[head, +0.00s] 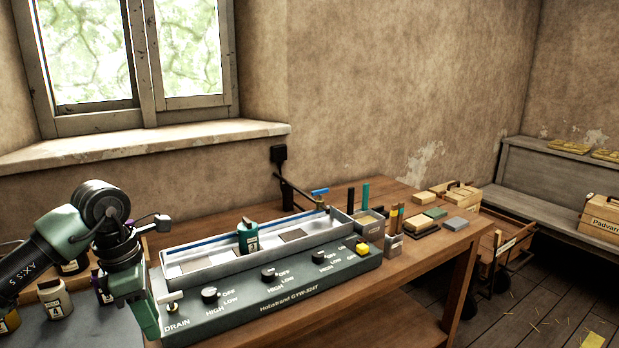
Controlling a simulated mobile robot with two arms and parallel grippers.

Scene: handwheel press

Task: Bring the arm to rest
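My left arm comes in from the left edge, bent, with its wrist above the left end of the bench. My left gripper (143,312) points down beside the left end of the grey trough unit (275,297). Its green fingers overlap in this view, so I cannot tell whether it is open or shut. I see nothing held in it, though the space between the fingers is hidden. My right gripper is not in view.
The trough holds a green labelled jar (248,240). Several jars, including a cream one (54,299), stand near my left arm. Small blocks (420,224) lie at the bench's right. A wooden cart (497,250) stands beyond. The floor at right is mostly clear.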

